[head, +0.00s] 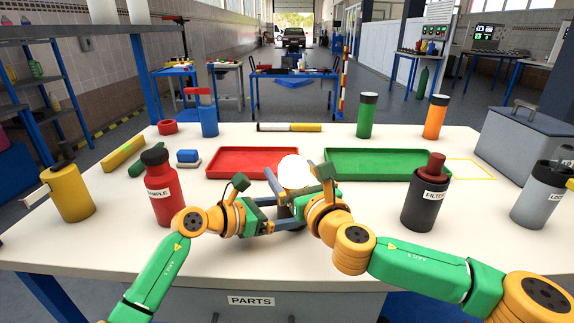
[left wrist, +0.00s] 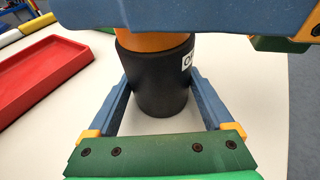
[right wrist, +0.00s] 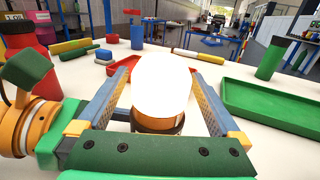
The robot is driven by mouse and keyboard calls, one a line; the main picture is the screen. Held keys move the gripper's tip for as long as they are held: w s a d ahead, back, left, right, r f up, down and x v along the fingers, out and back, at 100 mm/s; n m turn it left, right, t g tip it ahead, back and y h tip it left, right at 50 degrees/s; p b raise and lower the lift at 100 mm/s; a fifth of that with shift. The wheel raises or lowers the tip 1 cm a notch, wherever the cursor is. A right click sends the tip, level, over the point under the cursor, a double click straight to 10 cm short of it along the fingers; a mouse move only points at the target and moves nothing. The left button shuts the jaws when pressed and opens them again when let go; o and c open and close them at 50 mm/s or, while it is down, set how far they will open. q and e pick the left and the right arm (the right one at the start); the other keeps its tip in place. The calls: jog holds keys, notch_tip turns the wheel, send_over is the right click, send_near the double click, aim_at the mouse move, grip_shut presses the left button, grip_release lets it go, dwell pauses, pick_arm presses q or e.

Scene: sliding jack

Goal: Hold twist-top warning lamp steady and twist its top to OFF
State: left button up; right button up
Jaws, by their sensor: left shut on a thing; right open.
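The warning lamp stands upright on the white table at its front middle. Its glowing white top (head: 295,172) shows in the head view, and its black base (left wrist: 155,85) with an orange band shows in the left wrist view. My left gripper (head: 281,207) is shut on the black base from the left. My right gripper (right wrist: 160,85) is open, with its fingers on either side of the glowing top (right wrist: 162,80). The label on the base is mostly out of sight, and glare hides any marks on the top.
A red tray (head: 250,162) and a green tray (head: 375,163) lie behind the lamp. A red sample bottle (head: 163,195) stands left and a dark filter bottle (head: 425,200) right. A grey case (head: 525,140) sits at the right edge.

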aim_at(287, 165)
jog(key=shift+x, duration=1.75)
jog(key=shift+d, duration=0.1)
jog(key=c, duration=1.3)
